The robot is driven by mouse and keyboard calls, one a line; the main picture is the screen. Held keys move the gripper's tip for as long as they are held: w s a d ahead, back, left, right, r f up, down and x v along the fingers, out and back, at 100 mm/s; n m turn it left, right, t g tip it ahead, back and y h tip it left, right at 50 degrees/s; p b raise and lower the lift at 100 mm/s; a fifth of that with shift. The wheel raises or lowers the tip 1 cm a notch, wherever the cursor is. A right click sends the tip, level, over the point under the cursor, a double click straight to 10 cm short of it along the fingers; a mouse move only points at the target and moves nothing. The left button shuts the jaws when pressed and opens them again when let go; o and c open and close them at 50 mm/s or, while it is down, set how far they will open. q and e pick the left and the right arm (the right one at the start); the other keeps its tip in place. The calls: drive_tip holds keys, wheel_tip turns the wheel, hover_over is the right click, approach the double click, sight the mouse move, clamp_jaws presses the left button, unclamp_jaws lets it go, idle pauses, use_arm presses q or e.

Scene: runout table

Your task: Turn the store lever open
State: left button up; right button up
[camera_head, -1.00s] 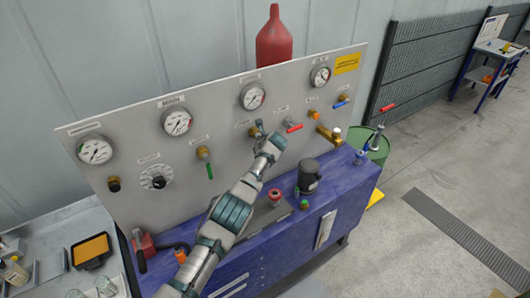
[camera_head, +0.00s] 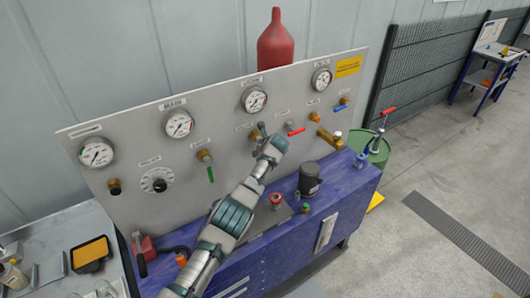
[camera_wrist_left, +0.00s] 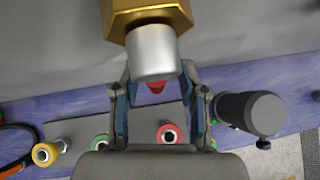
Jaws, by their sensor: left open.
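Levers on the grey panel (camera_head: 230,140) include a green one pointing down (camera_head: 210,173), a red one (camera_head: 297,132) and a blue one (camera_head: 342,106). Their labels are too small to read, so I cannot tell which is the store lever. My left gripper (camera_head: 264,134) is at a brass valve (camera_head: 253,134) between the green and red levers, and partly hides it. In the left wrist view, the open gripper (camera_wrist_left: 160,95) has its fingers either side of a silver cylinder on a brass hex body (camera_wrist_left: 148,14). A small red piece (camera_wrist_left: 156,88) shows beneath the cylinder, between the fingers. My right gripper is out of view.
A blue bench (camera_head: 345,190) stands below the panel, with a dark pot (camera_head: 309,178) and red and green fittings. Round gauges (camera_head: 255,100) line the panel top. A brass spout (camera_head: 330,137) juts out at right. A tray table (camera_head: 60,240) stands at left.

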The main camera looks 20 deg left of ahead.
use_arm(q)
drive_tip(key=shift+s+d+r, duration=0.15)
drive_tip(key=shift+d+r, duration=0.05)
drive_tip(key=shift+r, duration=0.1)
drive_tip(key=v, duration=1)
drive_tip(key=shift+s+d+r, duration=0.2)
drive_tip(key=shift+s+d, duration=0.05)
drive_tip(key=shift+d, duration=0.05)
drive_tip(key=shift+a+f, duration=0.1)
